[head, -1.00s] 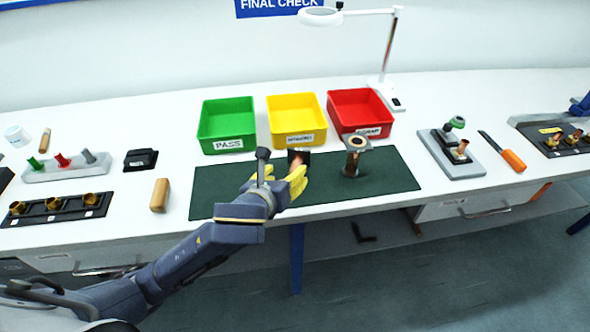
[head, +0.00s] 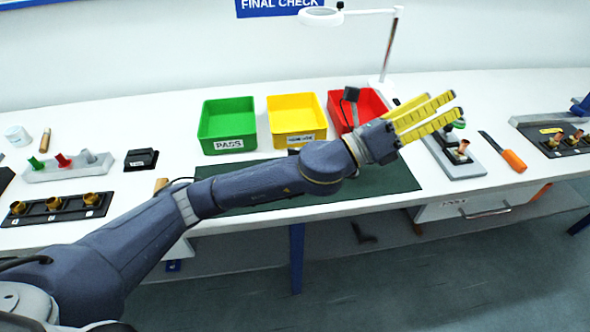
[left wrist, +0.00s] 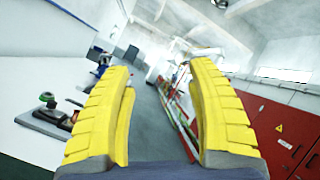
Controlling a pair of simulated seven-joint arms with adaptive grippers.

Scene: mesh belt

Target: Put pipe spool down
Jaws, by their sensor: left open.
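My left gripper (head: 425,115) is raised over the right part of the bench, in front of the red bin and beside the grey fixture. Its yellow fingers point right and are spread. In the left wrist view, the space between the fingers (left wrist: 160,120) is empty. The pipe spool cannot be made out in the head view now. My left arm covers much of the dark green mat (head: 390,180), including where a flanged copper piece stood earlier. My right gripper is not in view.
Green (head: 228,122), yellow (head: 296,118) and red (head: 368,103) bins stand behind the mat. A grey fixture (head: 460,172) with a copper fitting (head: 463,147) and an orange-handled tool (head: 514,161) are at right. A rack of brass fittings (head: 58,210) is at left.

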